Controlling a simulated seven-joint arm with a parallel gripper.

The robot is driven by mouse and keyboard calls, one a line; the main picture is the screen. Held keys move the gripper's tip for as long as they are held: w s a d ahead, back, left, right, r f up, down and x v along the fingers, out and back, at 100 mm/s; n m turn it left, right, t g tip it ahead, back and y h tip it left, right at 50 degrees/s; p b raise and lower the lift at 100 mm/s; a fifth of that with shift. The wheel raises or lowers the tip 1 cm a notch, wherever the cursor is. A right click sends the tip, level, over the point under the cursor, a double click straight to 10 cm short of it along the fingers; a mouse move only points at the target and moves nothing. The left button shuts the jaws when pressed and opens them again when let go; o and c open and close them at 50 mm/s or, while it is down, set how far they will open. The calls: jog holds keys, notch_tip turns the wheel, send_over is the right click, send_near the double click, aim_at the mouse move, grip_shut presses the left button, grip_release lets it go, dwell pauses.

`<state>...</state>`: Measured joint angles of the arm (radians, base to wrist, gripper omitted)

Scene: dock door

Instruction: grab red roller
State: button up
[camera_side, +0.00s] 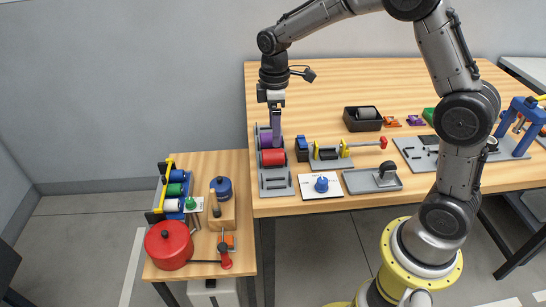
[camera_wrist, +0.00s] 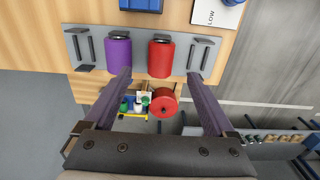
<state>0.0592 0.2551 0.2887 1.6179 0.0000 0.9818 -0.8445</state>
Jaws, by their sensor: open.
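The red roller (camera_side: 273,157) lies on a grey slotted plate (camera_side: 275,181) at the left front of the large wooden table. In the wrist view the red roller (camera_wrist: 161,60) sits beside a purple roller (camera_wrist: 118,53). My gripper (camera_side: 276,143) points down over the plate, just behind the red roller in the side view, and partly hides the purple roller. In the wrist view my gripper (camera_wrist: 158,76) is open and empty. Its left fingertip overlaps the lower part of the purple roller; its right fingertip shows right of the red roller. Whether either fingertip touches a roller, I cannot tell.
A blue block (camera_side: 302,148), a white card with a blue knob (camera_side: 321,185) and a grey plate with a yellow-ended rod (camera_side: 330,154) lie right of the plate. A lower table with a red pot (camera_side: 169,244) stands to the left. The table's rear area is clear.

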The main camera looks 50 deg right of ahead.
aim_at(273, 151)
jog(key=f, duration=0.8)
jog(key=shift+a, duration=0.2)
jog(key=shift+c, duration=0.3)
jog(key=shift+w, duration=0.1)
grip_shut()
